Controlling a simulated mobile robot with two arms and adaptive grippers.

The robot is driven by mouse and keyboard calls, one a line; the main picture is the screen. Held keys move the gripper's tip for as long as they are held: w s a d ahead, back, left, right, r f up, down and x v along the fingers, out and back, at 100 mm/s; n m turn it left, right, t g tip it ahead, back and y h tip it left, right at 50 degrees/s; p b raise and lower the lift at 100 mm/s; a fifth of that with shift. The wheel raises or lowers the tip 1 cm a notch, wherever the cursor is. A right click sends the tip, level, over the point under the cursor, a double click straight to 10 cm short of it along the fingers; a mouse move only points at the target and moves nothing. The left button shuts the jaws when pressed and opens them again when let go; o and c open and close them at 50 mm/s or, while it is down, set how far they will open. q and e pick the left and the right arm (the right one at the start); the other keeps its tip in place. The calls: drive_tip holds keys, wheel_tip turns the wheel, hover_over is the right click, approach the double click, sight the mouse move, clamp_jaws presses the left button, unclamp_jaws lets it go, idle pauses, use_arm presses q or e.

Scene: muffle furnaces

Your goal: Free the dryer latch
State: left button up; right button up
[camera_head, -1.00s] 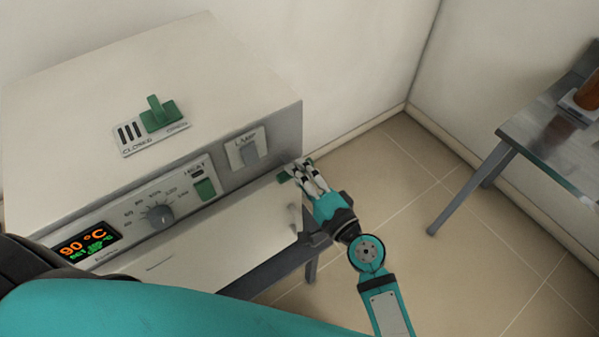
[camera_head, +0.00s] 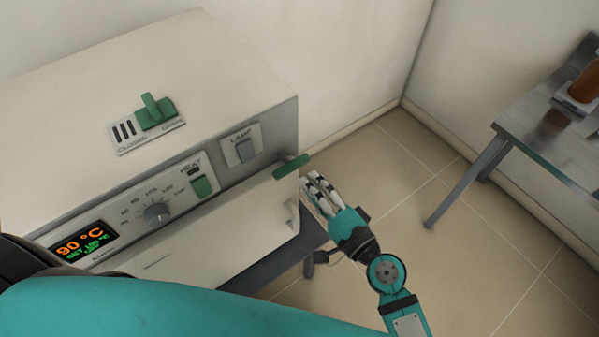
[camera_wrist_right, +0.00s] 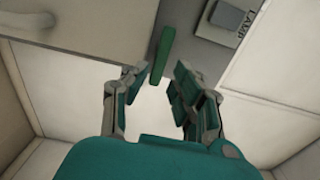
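The dryer (camera_head: 240,75) is a large cream box at the left with a grey front panel. Its green latch bar (camera_head: 291,165) lies at the upper right corner of the door (camera_head: 215,225) and sticks out past the right side. My right gripper (camera_head: 311,179) is just right of and below the latch, apart from it. The right wrist view shows its fingers (camera_wrist_right: 156,76) spread and empty, with the latch (camera_wrist_right: 160,55) beyond and between the tips. The door looks closed. My left gripper is out of view.
The front panel holds a display (camera_head: 84,243) reading 90 °C, a dial (camera_head: 157,212), a green heat switch (camera_head: 200,186) and a lamp switch (camera_head: 245,150). A green vent slider (camera_head: 157,112) sits on top. A side table (camera_head: 550,135) stands at the right; the floor between is clear.

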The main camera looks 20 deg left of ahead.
drive_tip(key=v, duration=0.6)
drive_tip(key=shift+d, duration=0.1)
idle(0.3)
